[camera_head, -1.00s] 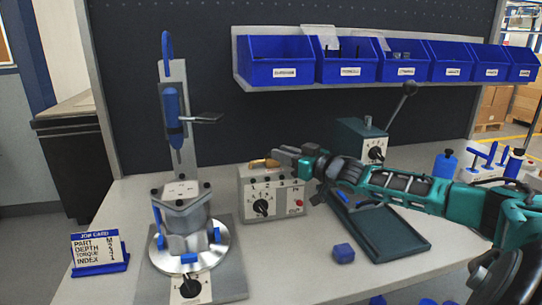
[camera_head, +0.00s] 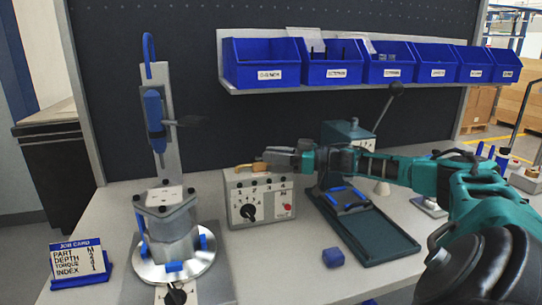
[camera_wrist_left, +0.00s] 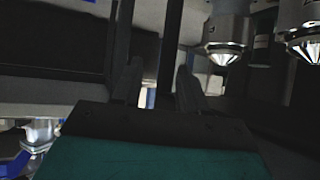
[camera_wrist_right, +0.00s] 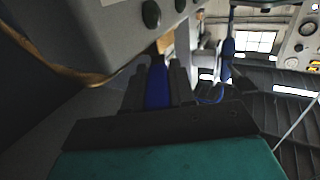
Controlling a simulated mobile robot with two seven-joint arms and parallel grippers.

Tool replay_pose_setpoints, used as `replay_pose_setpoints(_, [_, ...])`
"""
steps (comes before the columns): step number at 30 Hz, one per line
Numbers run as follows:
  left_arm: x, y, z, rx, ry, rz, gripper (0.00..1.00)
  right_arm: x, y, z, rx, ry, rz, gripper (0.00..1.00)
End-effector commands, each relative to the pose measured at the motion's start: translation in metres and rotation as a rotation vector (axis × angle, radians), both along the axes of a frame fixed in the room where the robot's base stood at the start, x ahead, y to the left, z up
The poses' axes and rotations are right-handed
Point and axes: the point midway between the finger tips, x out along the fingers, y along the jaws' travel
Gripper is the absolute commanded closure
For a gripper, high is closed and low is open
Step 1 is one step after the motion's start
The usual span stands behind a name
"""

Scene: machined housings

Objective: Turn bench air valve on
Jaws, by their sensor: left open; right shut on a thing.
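The bench air valve shows as a brass body (camera_head: 246,168) at the top back of the grey control box (camera_head: 232,212). In the right wrist view its brass part (camera_wrist_right: 166,44) sits beside the box, with a blue lever (camera_wrist_right: 157,86) reaching down from it. My right gripper (camera_head: 268,163) is at the valve, just above and behind the box's top edge. It is shut on the blue lever, which lies between its two fingers. My left gripper (camera_wrist_left: 158,88) shows only in the left wrist view, open with nothing between its fingers.
A press stand with a round fixture (camera_head: 173,262) stands left of the box. A dark green tray (camera_head: 375,240) and a small blue block (camera_head: 333,257) are to its right. Blue bins (camera_head: 262,62) hang above at the back. A job card (camera_head: 78,262) stands front left.

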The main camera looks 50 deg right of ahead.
Motion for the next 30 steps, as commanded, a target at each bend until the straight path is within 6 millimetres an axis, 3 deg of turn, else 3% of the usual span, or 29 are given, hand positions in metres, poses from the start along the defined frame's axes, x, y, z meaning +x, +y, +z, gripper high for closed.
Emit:
replay_pose_setpoints(12, [-0.002, 0.0, -0.002, 0.0, 0.005, 0.001, 0.57, 0.0, 0.0, 0.001, 0.004, -0.003, 0.006, 1.0])
replay_pose_setpoints(13, [-0.002, 0.0, -0.002, 0.0, 0.005, 0.001, 0.57, 0.0, 0.0, 0.001, 0.004, -0.003, 0.006, 0.73])
replay_pose_setpoints(18, [-0.003, 0.0, -0.002, 0.0, 0.007, 0.001, 0.57, 0.0, 0.0, 0.001, 0.003, -0.003, 0.006, 0.57])
replay_pose_setpoints(26, [-0.003, 0.0, -0.002, 0.0, 0.008, 0.0, 0.57, 0.0, 0.0, 0.001, 0.001, -0.003, 0.005, 0.54])
replay_pose_setpoints(30, [-0.003, 0.0, -0.001, 0.0, 0.008, 0.0, 0.57, 0.0, -0.001, 0.011, -0.001, -0.004, 0.005, 0.54])
